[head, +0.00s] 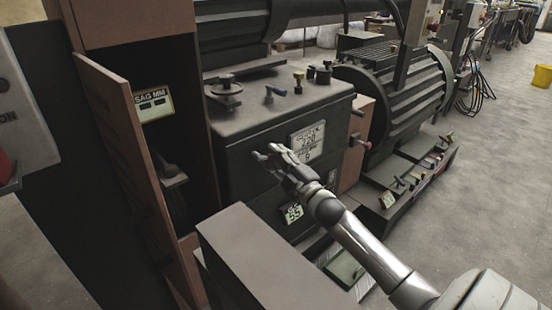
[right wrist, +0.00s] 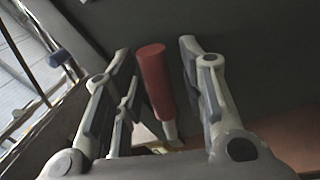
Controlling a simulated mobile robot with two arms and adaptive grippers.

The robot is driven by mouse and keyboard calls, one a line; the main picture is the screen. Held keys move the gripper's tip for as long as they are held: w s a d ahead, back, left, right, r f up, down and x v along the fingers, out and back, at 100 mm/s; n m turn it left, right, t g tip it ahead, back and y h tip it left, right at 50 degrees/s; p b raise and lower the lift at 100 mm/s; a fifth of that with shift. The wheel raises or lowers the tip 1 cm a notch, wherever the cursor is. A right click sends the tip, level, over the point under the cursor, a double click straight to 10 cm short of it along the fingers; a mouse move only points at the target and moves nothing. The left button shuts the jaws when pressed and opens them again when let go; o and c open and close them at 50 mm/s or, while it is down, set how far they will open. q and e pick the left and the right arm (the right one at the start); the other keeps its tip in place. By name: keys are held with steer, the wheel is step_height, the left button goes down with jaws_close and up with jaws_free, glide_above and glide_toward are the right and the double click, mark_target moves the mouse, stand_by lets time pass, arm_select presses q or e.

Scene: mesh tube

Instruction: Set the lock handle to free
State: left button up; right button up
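In the right wrist view, a red handle (right wrist: 154,82) with a pale lower end stands between the fingers of my right gripper (right wrist: 158,85). The fingers are apart, and dark gaps show on both sides of the handle. The frames do not show which handle is the lock handle. In the head view, my right gripper (head: 271,156) is at the front face of the dark machine housing (head: 250,135), below and left of its display panel (head: 307,142). The red handle cannot be made out there. My left gripper is not in view.
A brown cabinet door (head: 128,170) stands open at left. A grey box top (head: 275,260) lies in front. Floor (head: 480,200) is clear at right.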

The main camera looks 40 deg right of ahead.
stand_by(0.3)
steer(key=s+f, duration=0.2)
steer(key=s, duration=0.9)
steer(key=shift+s, duration=0.4)
steer(key=shift+f, duration=0.1)
